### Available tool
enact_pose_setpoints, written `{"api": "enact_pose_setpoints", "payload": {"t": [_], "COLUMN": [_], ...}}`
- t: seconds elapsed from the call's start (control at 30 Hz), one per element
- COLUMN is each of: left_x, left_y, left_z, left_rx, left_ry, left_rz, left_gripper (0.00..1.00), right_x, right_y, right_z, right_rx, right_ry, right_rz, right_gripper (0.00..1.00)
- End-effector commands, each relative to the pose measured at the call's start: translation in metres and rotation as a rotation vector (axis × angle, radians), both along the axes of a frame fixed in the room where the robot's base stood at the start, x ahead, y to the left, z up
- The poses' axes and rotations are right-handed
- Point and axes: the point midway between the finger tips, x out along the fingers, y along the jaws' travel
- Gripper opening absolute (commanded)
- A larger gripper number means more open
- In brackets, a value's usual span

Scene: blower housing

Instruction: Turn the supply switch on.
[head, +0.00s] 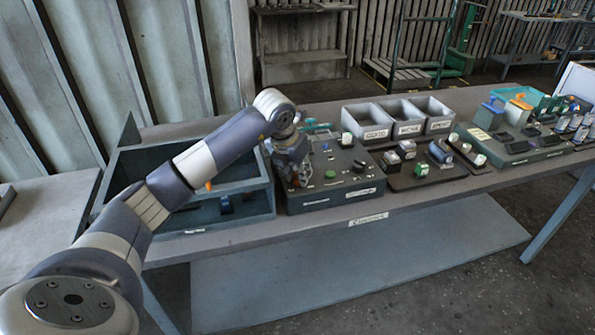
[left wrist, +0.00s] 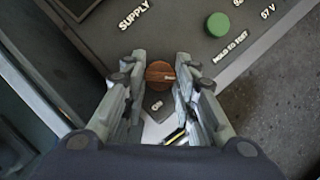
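The supply switch is a round brown knob (left wrist: 160,73) on the dark panel, with "SUPPLY" above it and "ON" below it in the left wrist view. A small pale mark shows on the knob's right side. My left gripper (left wrist: 155,70) has its two fingers apart, one on each side of the knob. The right finger looks very near the knob, and a gap shows at the left finger; contact is unclear. In the head view my left gripper (head: 291,180) is over the left part of the control box (head: 345,190) and hides the knob. My right gripper is not in view.
A green button (left wrist: 218,24) marked "HOLD TO TEST" lies right of the knob; it also shows in the head view (head: 330,174). A blue-grey open tray (head: 240,203) stands left of the box. Grey bins (head: 368,134) and small parts stand to the right.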

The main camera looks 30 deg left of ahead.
Motion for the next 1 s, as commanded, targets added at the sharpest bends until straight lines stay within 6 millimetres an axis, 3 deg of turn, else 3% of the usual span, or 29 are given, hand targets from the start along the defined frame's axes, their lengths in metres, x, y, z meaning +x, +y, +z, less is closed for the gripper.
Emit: {"api": "enact_pose_setpoints", "payload": {"t": [0.47,1.0], "left_x": [0.000,0.002], "left_y": [0.002,0.004], "left_z": [-0.001,0.000], "left_rx": [0.001,-0.001], "left_ry": [-0.001,-0.001], "left_rz": [-0.118,-0.599], "left_gripper": [0.03,0.03], "right_x": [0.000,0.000], "right_y": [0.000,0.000], "right_z": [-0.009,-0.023], "right_rx": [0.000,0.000], "right_ry": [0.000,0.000], "right_rz": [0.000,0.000], "right_gripper": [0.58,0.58]}}
